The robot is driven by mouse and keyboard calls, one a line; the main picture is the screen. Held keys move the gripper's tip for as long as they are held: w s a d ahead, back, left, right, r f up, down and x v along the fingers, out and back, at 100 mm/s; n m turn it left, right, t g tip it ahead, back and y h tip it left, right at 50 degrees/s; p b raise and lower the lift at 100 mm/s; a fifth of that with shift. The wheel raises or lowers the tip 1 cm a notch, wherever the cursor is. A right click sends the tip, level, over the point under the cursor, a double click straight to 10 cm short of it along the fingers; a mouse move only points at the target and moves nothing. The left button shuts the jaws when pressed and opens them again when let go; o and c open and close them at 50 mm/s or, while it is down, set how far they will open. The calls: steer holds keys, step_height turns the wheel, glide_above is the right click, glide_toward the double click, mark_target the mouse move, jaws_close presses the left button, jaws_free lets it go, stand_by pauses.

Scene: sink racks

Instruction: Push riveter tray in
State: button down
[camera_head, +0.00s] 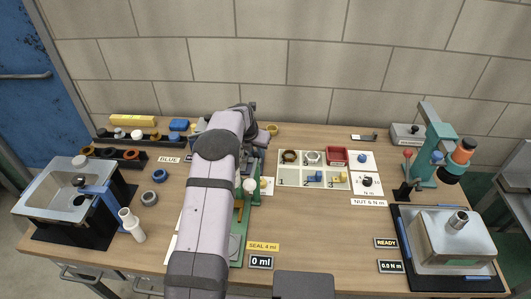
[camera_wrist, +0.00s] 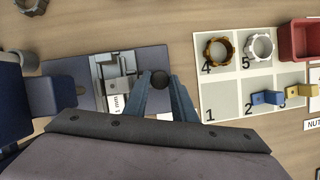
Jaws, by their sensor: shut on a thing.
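In the wrist view, a silver tray (camera_wrist: 118,70) with a white label reading "1 mm" lies over a blue-grey base plate (camera_wrist: 70,88), which seems to be the riveter's. A dark round knob (camera_wrist: 159,76) is at the tray's right side. My gripper (camera_wrist: 160,84) is shut on this knob, with one finger on each side of it. The gripper's own body hides the lower part of the tray and base. In the head view, my arm covers the tray and most of the riveter.
A numbered board (camera_head: 328,178) with rings, small blocks and a red bin (camera_head: 338,155) lies right of my gripper. A green fixture (camera_head: 238,235) stands beside my arm. A teal press (camera_head: 440,150) is at the far right. The table's middle right is clear.

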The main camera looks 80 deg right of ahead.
steer(key=c, duration=1.5)
jaws_free()
steer(key=shift+o, duration=0.2)
steer(key=shift+s, duration=0.5)
steer(key=s, duration=0.3)
steer(key=shift+s, duration=0.2)
steer(key=b+v, duration=0.2)
steer(key=v, duration=0.6)
steer(key=w+a+r+m+t+h+p, duration=0.2)
steer(key=w+r+m+t+h+p, duration=0.1)
steer(key=w+r, duration=1.4)
steer(key=w+m+p, duration=0.1)
steer(key=w, duration=0.3)
steer(key=shift+r+h, duration=0.3)
steer(key=shift+r, duration=0.1)
